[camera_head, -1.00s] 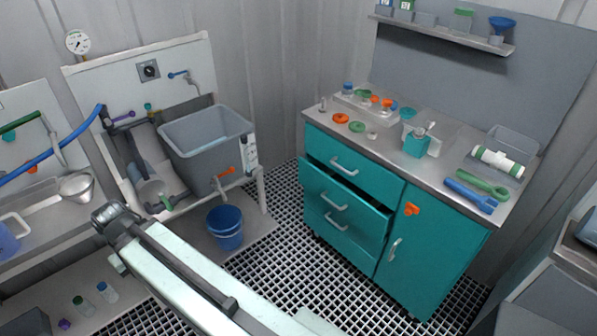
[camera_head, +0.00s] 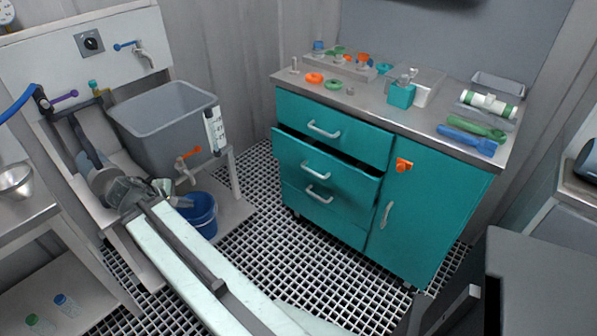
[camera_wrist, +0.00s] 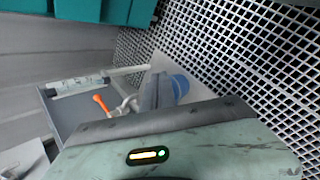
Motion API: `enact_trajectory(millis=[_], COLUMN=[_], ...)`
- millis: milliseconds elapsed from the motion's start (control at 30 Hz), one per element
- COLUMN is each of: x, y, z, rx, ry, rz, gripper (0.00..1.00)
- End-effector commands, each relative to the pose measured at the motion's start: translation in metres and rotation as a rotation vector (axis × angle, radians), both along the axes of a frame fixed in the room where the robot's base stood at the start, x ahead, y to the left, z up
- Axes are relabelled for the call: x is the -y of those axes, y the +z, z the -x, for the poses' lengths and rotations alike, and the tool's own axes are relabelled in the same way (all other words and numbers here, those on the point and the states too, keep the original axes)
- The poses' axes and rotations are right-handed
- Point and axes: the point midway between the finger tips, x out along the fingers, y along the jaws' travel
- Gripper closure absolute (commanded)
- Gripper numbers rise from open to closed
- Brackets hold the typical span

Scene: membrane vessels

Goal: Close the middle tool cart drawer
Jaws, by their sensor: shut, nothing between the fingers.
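The teal tool cart (camera_head: 425,215) stands right of centre in the head view. Its middle drawer (camera_head: 345,180) is pulled out, with a dark gap above its front and a pale bar handle. The top drawer (camera_head: 350,135) and the bottom drawer (camera_head: 320,212) look closed. My gripper (camera_head: 178,193) is at the far end of my arm on the left, above the blue bucket and well apart from the cart. In the wrist view my gripper (camera_wrist: 157,88) is shut and empty. Teal surfaces show at the top left there.
A grey sink basin (camera_head: 165,130) with an orange-handled tap (camera_head: 188,154) stands on the left. The blue bucket (camera_head: 203,222) is on the floor below it. Open floor grating (camera_head: 255,225) lies between bucket and cart. A dark grey surface (camera_head: 550,275) fills the lower right.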

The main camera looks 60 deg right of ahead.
Motion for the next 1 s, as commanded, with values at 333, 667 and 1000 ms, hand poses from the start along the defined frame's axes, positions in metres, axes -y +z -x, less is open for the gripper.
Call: enact_trajectory(millis=[333, 667, 1000], x=[0.234, 0.266, 0.315], y=[-0.034, -0.010, -0.010], z=[0.128, 0.157, 0.171], rx=[-0.857, -1.148, -1.143], ry=[0.249, 0.287, 0.284], rz=[0.580, 0.645, 0.643], gripper=[1.00, 1.00, 1.00])
